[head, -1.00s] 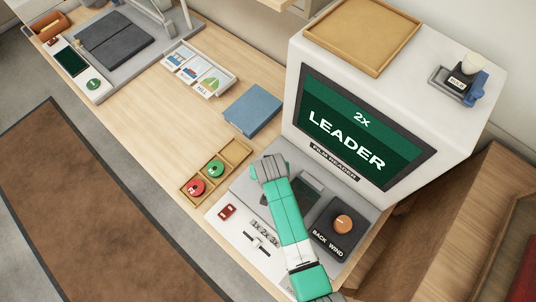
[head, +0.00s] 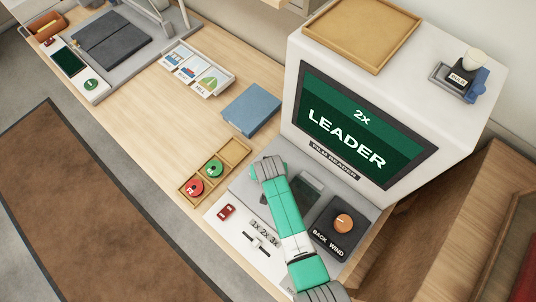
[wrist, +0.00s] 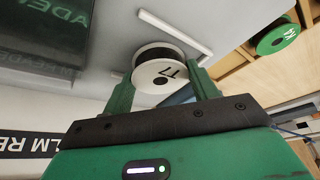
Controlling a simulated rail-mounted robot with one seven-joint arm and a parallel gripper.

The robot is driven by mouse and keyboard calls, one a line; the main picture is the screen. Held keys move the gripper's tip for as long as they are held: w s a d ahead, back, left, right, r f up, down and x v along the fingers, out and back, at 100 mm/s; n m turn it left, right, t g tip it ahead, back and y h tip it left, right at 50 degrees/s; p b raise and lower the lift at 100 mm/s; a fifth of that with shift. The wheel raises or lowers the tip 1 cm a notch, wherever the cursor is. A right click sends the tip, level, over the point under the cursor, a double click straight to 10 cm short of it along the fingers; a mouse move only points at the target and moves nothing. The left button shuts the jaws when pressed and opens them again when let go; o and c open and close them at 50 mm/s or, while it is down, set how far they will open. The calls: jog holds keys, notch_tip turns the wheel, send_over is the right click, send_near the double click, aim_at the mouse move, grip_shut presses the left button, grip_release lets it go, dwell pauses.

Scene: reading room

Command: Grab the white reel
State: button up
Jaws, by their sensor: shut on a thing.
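The white reel (wrist: 158,73) shows in the wrist view, with a dark winding behind its white face and a black marking on it. It lies between the two green fingers of my gripper (wrist: 162,88), which are shut on it. Close behind the reel is the pale grey surface of the film reader, with white bars on it. In the head view my arm reaches over the reader's deck (head: 232,230); my grey wrist hides the fingers and the reel there.
A wooden tray (head: 222,151) beside the deck holds a red reel (head: 195,189) and a green reel (head: 212,168); its far compartment is empty. A blue box (head: 252,109) stands beyond. The reader's screen (head: 358,125) rises close to my arm. Open desk lies left.

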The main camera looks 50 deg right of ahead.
notch_tip(320, 180, up, 10)
jog(key=p, duration=0.1)
jog(key=shift+f, duration=0.15)
